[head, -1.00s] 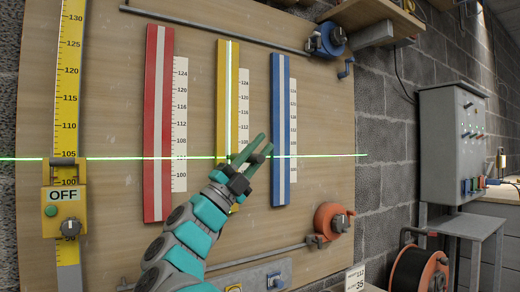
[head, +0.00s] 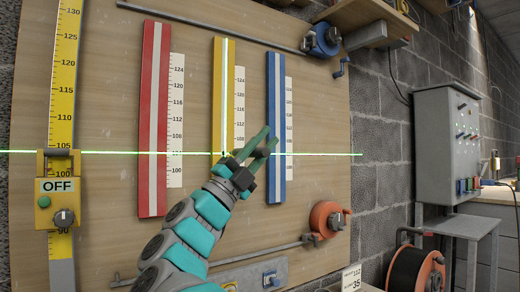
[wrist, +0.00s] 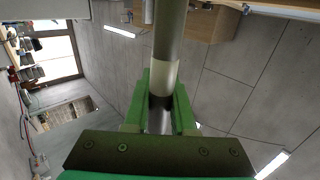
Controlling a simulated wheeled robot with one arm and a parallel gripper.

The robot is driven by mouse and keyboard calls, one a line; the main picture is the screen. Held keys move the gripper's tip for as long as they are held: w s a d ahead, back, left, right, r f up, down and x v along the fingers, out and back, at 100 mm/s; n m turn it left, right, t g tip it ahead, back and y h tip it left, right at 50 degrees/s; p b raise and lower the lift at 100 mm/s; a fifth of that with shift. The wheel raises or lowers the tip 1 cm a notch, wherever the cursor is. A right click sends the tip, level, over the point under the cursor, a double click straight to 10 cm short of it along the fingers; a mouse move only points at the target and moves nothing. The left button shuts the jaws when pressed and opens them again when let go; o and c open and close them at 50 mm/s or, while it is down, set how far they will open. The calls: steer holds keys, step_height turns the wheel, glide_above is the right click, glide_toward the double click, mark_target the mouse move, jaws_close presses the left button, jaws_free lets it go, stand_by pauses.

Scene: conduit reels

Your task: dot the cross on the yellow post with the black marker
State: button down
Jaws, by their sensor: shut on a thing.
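The yellow post (head: 224,75) is an upright strip with a pale centre stripe, between the red post (head: 152,100) and the blue post (head: 275,90). A green line (head: 320,154) runs across all three, crossing the yellow post low down near its scale. No separate drawn cross is clear. My gripper (head: 268,140) is in front of the board, its fingertips right of the yellow post and overlapping the blue post. In the wrist view my gripper (wrist: 162,105) is shut on a dark grey cylinder with a pale band, apparently the marker (wrist: 168,35). The marker's tip is hidden.
An orange reel (head: 325,219) and a blue reel (head: 326,38) are on the board's right. A grey control box (head: 448,140) stands farther right. A number card (head: 351,279) is below.

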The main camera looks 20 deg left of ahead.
steer(key=s+d+b, duration=0.2)
steer(key=s+d, duration=0.1)
steer(key=shift+d+b, duration=0.2)
steer(key=shift+b, duration=0.1)
stand_by(0.4)
steer(key=shift+s, duration=0.1)
stand_by(0.3)
